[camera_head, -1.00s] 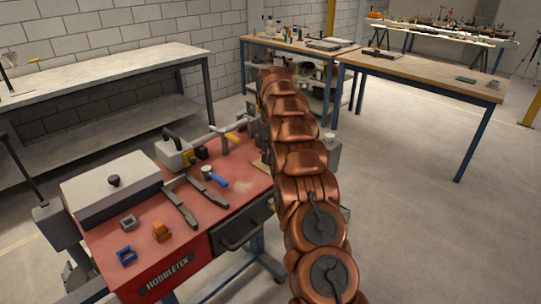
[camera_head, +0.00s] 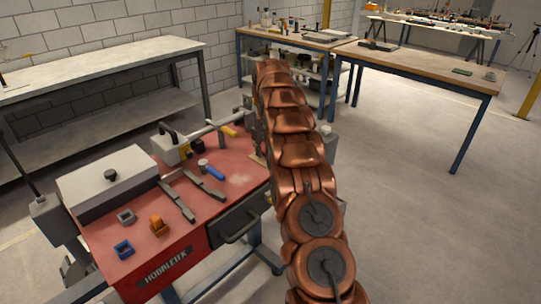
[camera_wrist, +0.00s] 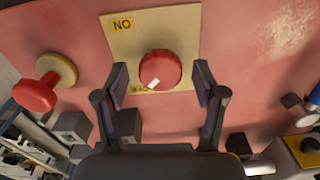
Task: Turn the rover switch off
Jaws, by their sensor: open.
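The rover switch shows in the wrist view as a round red knob (camera_wrist: 160,68) on a yellow plate (camera_wrist: 120,42). The plate reads "NO" at its upper left, and a lower label is partly covered. A white mark on the knob points to the lower left. My gripper (camera_wrist: 161,78) is open, with one finger on each side of the knob; contact cannot be told. In the head view my copper arm hides the knob and gripper.
A red and yellow mushroom-shaped button (camera_wrist: 38,92) lies left of the plate. In the head view, the red cart top (camera_head: 228,170) holds a grey box (camera_head: 110,180), dark bars, small blocks and a blue-handled tool (camera_head: 212,170). Workbenches (camera_head: 430,68) stand behind.

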